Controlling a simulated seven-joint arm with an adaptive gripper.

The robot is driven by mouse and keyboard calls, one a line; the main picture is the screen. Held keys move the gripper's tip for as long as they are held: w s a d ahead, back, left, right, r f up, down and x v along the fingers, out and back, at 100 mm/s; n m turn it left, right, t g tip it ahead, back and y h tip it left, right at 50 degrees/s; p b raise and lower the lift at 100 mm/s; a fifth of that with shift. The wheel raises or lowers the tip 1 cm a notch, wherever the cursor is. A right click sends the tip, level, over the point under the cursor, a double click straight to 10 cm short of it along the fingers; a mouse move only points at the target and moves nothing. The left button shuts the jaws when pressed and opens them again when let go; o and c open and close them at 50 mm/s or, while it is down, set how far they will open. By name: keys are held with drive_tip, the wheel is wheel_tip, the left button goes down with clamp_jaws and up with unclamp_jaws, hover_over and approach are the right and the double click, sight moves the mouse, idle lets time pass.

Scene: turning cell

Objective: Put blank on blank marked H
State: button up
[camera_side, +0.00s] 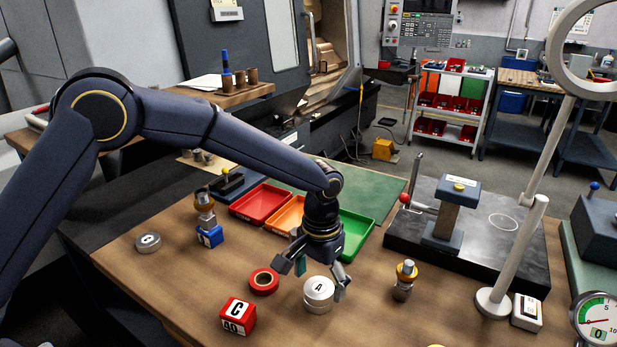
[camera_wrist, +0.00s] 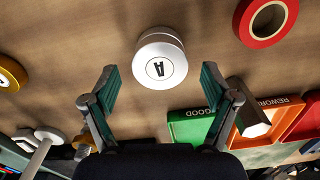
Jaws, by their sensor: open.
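A pale round blank marked A (camera_side: 319,288) lies on top of another pale disc (camera_side: 318,307), whose own mark is hidden. The wrist view also shows the A blank (camera_wrist: 160,68) with the edge of a disc under it. My gripper (camera_side: 312,281) is open and points down close to this stack; in the wrist view its fingers (camera_wrist: 159,78) are spread to either side, with clear gaps to the discs. A greyer disc (camera_side: 148,242) lies flat at the far left of the table, with a dark mark too small to read. I cannot tell which disc bears H.
Red (camera_side: 262,203), orange (camera_side: 287,215) and green (camera_side: 356,234) trays are behind. A brass-topped piece (camera_side: 405,280) and a lamp-like stand (camera_side: 492,301) are at right.

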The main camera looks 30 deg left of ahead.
sight(319, 287)
wheel_tip(319, 287, up, 11)
drive_tip(key=s+a+r+t, duration=0.1)
drive_tip(key=s+a+r, duration=0.2)
drive_tip(key=a+r, duration=0.35)
drive_tip(key=s+a+n+t, duration=0.1)
drive_tip(key=s+a+t, duration=0.3)
drive_tip(key=s+a, duration=1.2)
drive_tip(key=s, duration=0.4)
drive_tip(key=shift+r+n+t, duration=0.3)
drive_tip(key=shift+r+n, duration=0.1)
